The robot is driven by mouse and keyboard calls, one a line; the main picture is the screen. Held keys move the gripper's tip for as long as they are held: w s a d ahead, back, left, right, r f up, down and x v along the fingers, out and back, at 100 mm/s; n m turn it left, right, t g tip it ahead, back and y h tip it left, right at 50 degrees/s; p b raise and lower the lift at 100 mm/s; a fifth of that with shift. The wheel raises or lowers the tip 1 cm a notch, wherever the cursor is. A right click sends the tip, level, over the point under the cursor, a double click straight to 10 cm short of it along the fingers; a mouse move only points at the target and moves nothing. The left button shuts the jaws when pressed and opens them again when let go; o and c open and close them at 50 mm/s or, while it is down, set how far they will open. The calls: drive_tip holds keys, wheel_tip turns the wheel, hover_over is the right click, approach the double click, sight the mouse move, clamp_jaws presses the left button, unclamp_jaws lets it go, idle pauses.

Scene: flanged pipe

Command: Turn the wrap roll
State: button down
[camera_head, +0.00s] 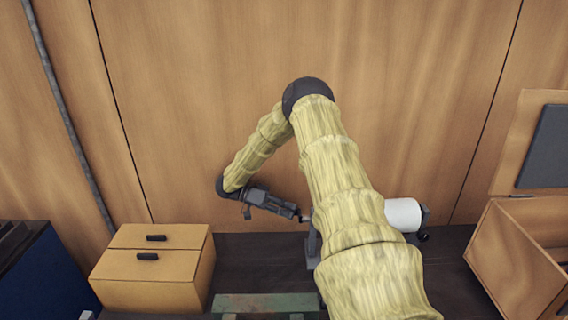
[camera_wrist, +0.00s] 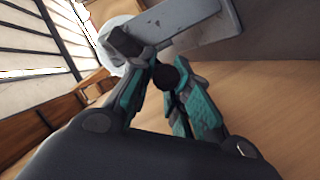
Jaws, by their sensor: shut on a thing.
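The wrap roll (camera_head: 403,215) is a white cylinder lying sideways on its stand on the dark bench. My arm hides its left part in the head view. Its pale round end (camera_wrist: 112,45) shows behind the stand's grey bracket (camera_wrist: 205,22) in the wrist view. The bracket (camera_head: 313,247) also stands left of my arm in the head view. My gripper (camera_head: 299,215) reaches in from the left at the stand's left side. In the wrist view, the teal-padded fingers of my gripper (camera_wrist: 162,72) are shut on a small dark round knob (camera_wrist: 168,77) beside the bracket.
A wooden drawer box (camera_head: 150,285) stands left on the bench. A green slatted piece (camera_head: 265,303) lies at the front. An open wooden box (camera_head: 512,262) stands at right, lid raised. A wooden wall (camera_head: 200,100) closes the back. A blue cabinet (camera_head: 45,285) is far left.

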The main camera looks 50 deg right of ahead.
idle(0.4)
drive_tip(key=c, duration=1.3)
unclamp_jaws()
drive_tip(key=shift+s+a, duration=0.1)
drive_tip(key=shift+s, duration=0.05)
drive_tip(key=shift+a+r, duration=0.25)
drive_tip(key=shift+a, duration=0.15)
drive_tip(key=shift+a+r, duration=0.1)
drive_tip(key=shift+r, duration=0.45)
drive_tip(key=r, duration=0.7)
drive_tip(key=shift+d, duration=0.4)
drive_tip(key=shift+a+r, duration=0.25)
drive_tip(key=shift+r, duration=0.7)
